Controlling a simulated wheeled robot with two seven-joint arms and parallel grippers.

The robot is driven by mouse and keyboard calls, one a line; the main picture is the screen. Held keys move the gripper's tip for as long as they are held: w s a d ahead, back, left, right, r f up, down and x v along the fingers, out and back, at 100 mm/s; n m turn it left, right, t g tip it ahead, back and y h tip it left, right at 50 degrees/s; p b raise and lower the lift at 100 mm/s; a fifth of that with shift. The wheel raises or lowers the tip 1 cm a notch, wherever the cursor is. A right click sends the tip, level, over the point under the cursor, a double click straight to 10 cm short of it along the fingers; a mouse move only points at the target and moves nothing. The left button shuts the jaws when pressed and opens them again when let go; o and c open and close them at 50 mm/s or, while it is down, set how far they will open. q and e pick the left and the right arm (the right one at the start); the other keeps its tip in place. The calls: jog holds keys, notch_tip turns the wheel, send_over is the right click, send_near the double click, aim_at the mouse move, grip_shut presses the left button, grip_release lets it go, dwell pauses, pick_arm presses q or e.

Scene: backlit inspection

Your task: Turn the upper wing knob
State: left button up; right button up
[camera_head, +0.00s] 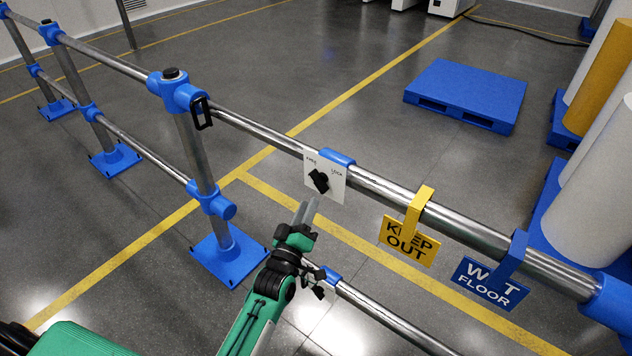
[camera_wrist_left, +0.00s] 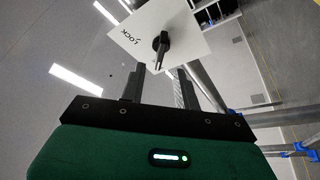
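The upper wing knob (camera_head: 318,181) is black and sits on a white plate (camera_head: 338,185) hung on the upper rail by a blue clip. Its wing slants toward the upper left; the plate has small lettering at left and "LOCK" at right. In the left wrist view the knob (camera_wrist_left: 161,44) stands ahead of the fingers on the plate (camera_wrist_left: 185,25). My left gripper (camera_head: 307,210) is just below the upper plate, fingers pointing up at it. My right gripper is not in view.
A lower knob (camera_head: 319,292) on the lower rail is partly hidden by my left arm. The upper rail (camera_head: 375,192) carries a yellow "KEEP OUT" sign (camera_head: 408,240) and a blue floor sign (camera_head: 490,283). A black loop (camera_head: 203,113) hangs by the blue-jointed post. A blue pallet (camera_head: 467,93) lies beyond.

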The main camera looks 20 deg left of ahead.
aim_at(316, 186)
pick_arm(q)
jog(key=p+x, duration=0.1)
jog(key=x, duration=0.4)
jog(key=shift+w+r+p, duration=0.15)
jog(key=shift+w+p, duration=0.1)
jog(key=shift+p, duration=0.1)
jog(key=shift+w, duration=0.65)
jog(key=shift+c, duration=0.2)
grip_shut()
